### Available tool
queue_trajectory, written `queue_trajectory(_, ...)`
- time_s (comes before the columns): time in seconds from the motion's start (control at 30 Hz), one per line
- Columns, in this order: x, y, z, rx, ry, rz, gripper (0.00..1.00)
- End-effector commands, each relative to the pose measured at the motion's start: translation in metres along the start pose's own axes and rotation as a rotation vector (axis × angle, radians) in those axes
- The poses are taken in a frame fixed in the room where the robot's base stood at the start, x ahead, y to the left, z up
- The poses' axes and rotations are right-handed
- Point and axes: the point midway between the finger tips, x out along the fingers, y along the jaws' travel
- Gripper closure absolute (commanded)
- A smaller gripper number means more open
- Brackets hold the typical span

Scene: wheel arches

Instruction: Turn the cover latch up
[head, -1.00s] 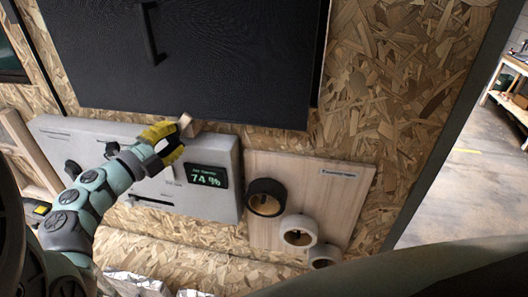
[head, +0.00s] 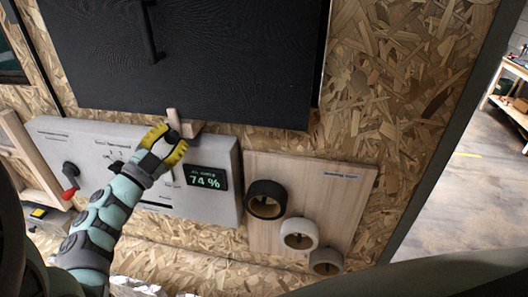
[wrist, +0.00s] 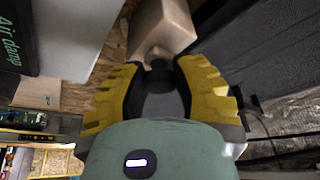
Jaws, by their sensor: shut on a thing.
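The cover latch (head: 173,119) is a small pale wooden piece at the lower edge of the black cover (head: 215,70). In the head view its narrow part points up over the cover's edge, with a wider wooden part to its right. My gripper (head: 173,144) is just below, its yellow fingers shut on the latch. In the wrist view the wooden latch (wrist: 163,28) lies straight ahead of the fingertips (wrist: 158,68). The exact contact is partly hidden between the fingers.
Below the cover is a grey panel with a display (head: 206,177) reading 74 %, and a crank with a red grip (head: 69,190). Open floor (head: 450,190) shows at the far right.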

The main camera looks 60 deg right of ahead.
Motion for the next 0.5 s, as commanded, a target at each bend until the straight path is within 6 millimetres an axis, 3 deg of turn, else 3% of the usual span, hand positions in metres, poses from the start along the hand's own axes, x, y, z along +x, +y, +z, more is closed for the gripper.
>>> queue_trajectory(0.47, 0.0020, 0.0009, -0.0038, -0.015, 0.013, -0.002, 1.00)
queue_trajectory(0.5, 0.0020, 0.0009, -0.0038, -0.014, 0.013, -0.002, 0.67)
